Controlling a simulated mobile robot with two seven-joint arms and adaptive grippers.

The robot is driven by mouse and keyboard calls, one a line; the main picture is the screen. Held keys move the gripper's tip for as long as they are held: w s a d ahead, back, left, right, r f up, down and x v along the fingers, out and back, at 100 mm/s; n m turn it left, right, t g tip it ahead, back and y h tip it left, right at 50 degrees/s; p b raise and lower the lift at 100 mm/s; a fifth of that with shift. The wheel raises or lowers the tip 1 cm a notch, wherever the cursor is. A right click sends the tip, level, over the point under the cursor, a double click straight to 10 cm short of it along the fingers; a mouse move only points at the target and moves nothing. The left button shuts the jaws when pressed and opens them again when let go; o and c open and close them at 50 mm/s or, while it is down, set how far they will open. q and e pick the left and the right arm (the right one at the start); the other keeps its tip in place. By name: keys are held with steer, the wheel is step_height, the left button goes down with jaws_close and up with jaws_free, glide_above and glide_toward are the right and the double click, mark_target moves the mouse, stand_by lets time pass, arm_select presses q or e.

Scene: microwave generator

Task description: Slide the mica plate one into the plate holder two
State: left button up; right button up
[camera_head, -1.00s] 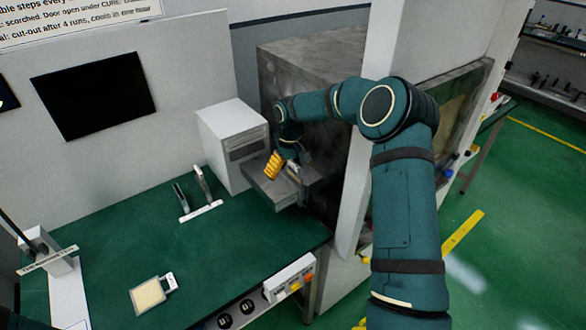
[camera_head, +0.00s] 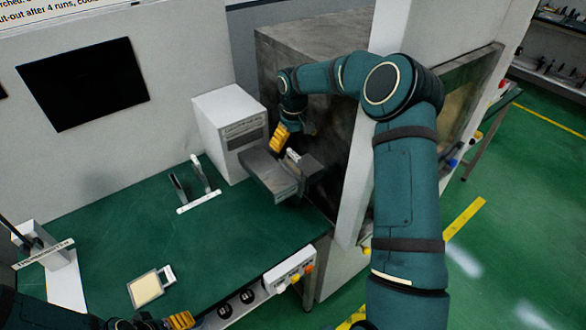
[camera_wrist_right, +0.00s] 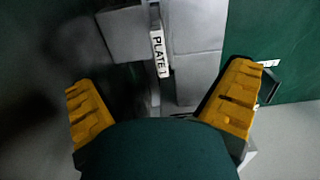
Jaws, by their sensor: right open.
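A white tag reading PLATE 1 (camera_wrist_right: 160,52) stands up from a grey box-like holder (camera_head: 268,176) at the back of the bench; the mica plate itself is mostly hidden. I cannot read which holder this is. My right gripper (camera_head: 283,138) is above and behind the tag. In the right wrist view its yellow fingers (camera_wrist_right: 160,78) are wide apart with the tag between and beyond them, not touching it. My left gripper (camera_head: 166,322) shows only partly at the bottom edge; its opening cannot be told.
A white box (camera_head: 221,115) stands left of the grey holder. A small white stand with two uprights (camera_head: 198,201) and a cream plate with a handle (camera_head: 147,288) are on the green bench (camera_head: 110,215). The dark metal cabinet (camera_head: 300,50) is close behind my right arm.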

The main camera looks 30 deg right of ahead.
mark_target(294, 162)
steer(key=shift+f, duration=0.45)
step_height(294, 162, down, 8)
steer(key=b, duration=0.4)
steer(key=shift+r, duration=0.25)
stand_by(0.5)
jaws_close()
steer(key=shift+r, duration=0.15)
stand_by(0.3)
steer(key=shift+r+p, duration=1.7)
steer(key=shift+r, duration=1.2)
